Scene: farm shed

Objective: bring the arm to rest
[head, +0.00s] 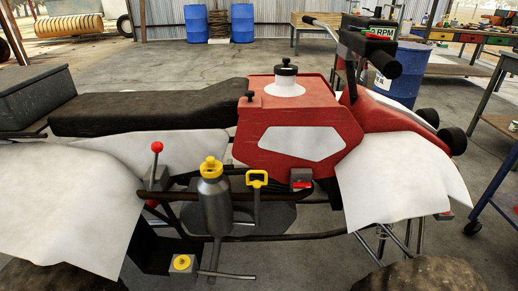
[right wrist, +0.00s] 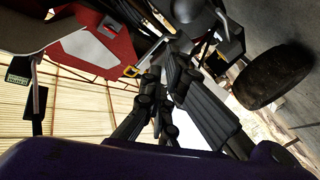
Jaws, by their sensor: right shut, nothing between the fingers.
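My right gripper (right wrist: 168,76) shows in the right wrist view with its dark fingers shut and nothing held. It points toward the quad bike, which appears turned over in that view; the distance between them cannot be told. Neither arm shows in the head view, and my left gripper is in no view. The red and white quad bike (head: 300,112) stands side-on across the head view.
The bike carries a black seat (head: 150,105), a red-knobbed lever (head: 157,147), a grey bottle with a yellow cap (head: 214,195) and a yellow handle (head: 257,180). Blue barrels (head: 242,23) stand behind. A workbench (head: 500,85) is at right. Open concrete floor lies behind the bike.

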